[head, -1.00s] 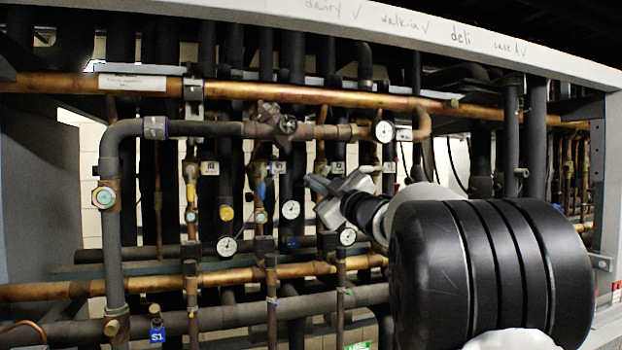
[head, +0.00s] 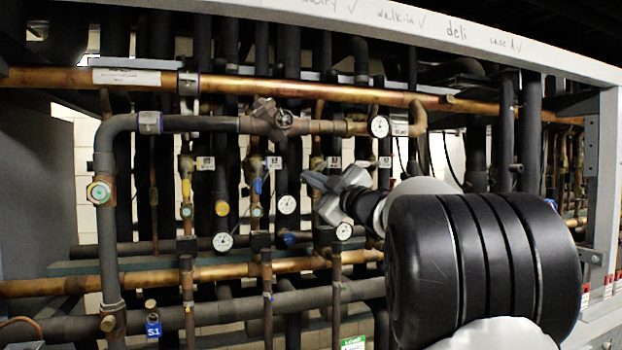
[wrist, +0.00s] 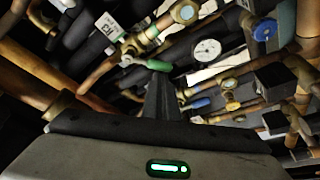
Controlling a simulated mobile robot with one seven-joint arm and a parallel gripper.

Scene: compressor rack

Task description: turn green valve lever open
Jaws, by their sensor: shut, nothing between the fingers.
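The green valve lever (wrist: 158,66) shows in the wrist view as a small green handle on a brass valve, just beyond the tips of my gripper (wrist: 161,80). My gripper is shut with nothing between its fingers. I cannot tell whether the fingertips touch the lever or only overlap it in the picture. In the head view my gripper (head: 310,181) points left into the pipe rack, in front of the vertical pipes. I cannot make out the green lever in the head view; my gripper and arm cover part of that area.
A white dial gauge (wrist: 207,50), a blue round cap (wrist: 264,30) and a blue lever (wrist: 200,103) lie close by. In the head view a copper pipe (head: 300,90) crosses above my gripper, and another gauge (head: 343,231) sits below it. Pipes crowd the space.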

